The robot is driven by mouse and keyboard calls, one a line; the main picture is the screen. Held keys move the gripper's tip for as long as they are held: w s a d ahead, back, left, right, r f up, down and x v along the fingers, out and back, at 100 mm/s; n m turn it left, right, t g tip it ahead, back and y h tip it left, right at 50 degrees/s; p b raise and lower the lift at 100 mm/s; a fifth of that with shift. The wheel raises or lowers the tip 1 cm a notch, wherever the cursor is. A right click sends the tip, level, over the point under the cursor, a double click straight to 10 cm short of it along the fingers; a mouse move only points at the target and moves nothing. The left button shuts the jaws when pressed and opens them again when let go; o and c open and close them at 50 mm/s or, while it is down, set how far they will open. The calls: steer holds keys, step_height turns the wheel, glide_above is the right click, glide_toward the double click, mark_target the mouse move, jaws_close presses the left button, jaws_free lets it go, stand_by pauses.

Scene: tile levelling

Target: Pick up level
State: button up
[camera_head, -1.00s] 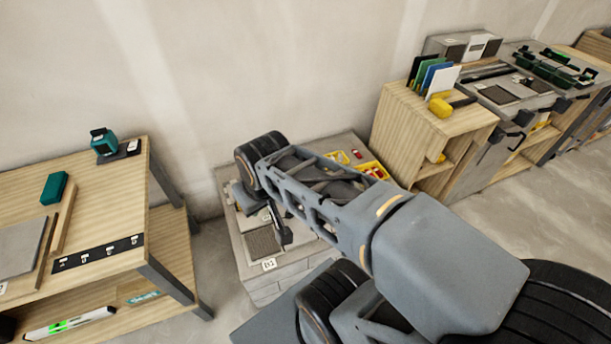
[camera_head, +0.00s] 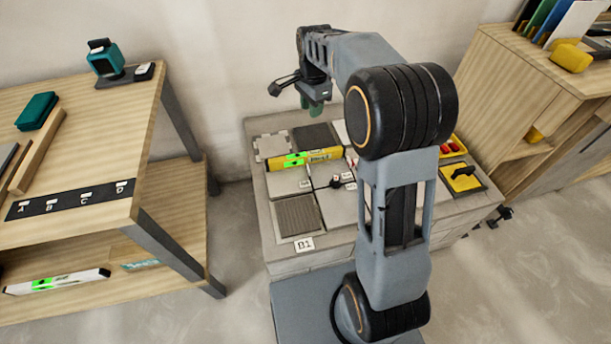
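A yellow level (camera_head: 325,156) with bright green vials lies across the grey tiles on the low block. A white level (camera_head: 57,281) with a green section lies on the lower shelf of the wooden bench at left. My gripper (camera_head: 308,100) hangs over the back of the block, above and behind the yellow level and apart from it. A dark green piece shows at its lower end; I cannot tell whether it is a finger or something held. The finger opening is not clear.
The low block (camera_head: 280,254) carries several tiles, a B1 label (camera_head: 304,244) and a yellow-black tool (camera_head: 462,178). The wooden bench (camera_head: 120,165) holds a teal device (camera_head: 104,60) and a teal block (camera_head: 37,111). A wooden cabinet (camera_head: 497,85) stands at right. Floor between bench and block is clear.

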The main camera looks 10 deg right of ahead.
steer(key=w+f+m+b, duration=0.4)
steer(key=w+f+b, duration=0.1)
steer(key=f, duration=0.6)
steer(key=b, duration=0.3)
glide_above(306, 154)
steer(key=shift+g, duration=0.4)
step_height(306, 154, down, 8)
steer(key=shift+w+f, duration=0.1)
steer(key=shift+f, duration=0.05)
steer(key=shift+f+b, duration=2.1)
steer(key=shift+f, duration=1.15)
steer(key=shift+r, duration=0.1)
jaws_close()
